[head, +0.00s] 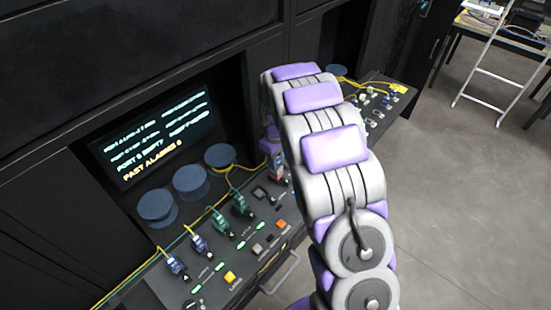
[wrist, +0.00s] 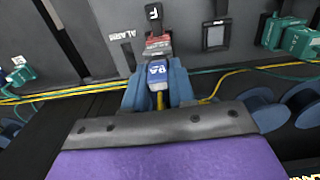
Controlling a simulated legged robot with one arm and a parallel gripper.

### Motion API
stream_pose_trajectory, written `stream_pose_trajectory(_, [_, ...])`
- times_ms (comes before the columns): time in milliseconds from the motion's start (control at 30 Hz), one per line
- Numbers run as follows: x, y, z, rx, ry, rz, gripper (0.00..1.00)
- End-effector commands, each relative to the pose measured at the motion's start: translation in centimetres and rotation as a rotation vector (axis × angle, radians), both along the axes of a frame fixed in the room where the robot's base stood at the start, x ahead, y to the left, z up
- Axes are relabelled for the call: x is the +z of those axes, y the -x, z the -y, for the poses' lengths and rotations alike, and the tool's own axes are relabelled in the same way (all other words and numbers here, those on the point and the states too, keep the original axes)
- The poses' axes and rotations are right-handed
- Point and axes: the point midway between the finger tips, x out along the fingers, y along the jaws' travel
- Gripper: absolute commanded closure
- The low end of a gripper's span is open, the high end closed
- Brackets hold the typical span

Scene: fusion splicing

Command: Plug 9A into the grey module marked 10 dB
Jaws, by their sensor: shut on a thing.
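My gripper (wrist: 157,82), with blue fingers, is shut on a blue plug (wrist: 157,71) in the wrist view. The plug's white label seems to read 9A, and a yellow cable runs back from it between the fingers. Right ahead of the plug is a small red and grey block (wrist: 158,45) with lettering too small to read. I cannot tell whether the plug touches it or sits in it. A 10 dB marking is not legible in either view. In the head view my arm hides most of the gripper, near a small red and grey piece (head: 277,164) on the panel.
The dark panel (head: 207,291) carries blue plugs (head: 198,243) and green plugs (head: 221,222) with cables. Blue round spools (head: 191,182) stand behind them, below a lit screen (head: 158,136). In the wrist view, green plugs (wrist: 299,40) are at right and another (wrist: 18,73) at left.

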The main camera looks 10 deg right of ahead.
Motion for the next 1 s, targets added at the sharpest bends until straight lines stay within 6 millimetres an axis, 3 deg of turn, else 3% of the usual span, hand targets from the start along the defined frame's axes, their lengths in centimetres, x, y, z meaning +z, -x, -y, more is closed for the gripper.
stream_pose_trajectory(1000, [-2.8,0.3,0.0,0.0,0.0,-0.032,1.0])
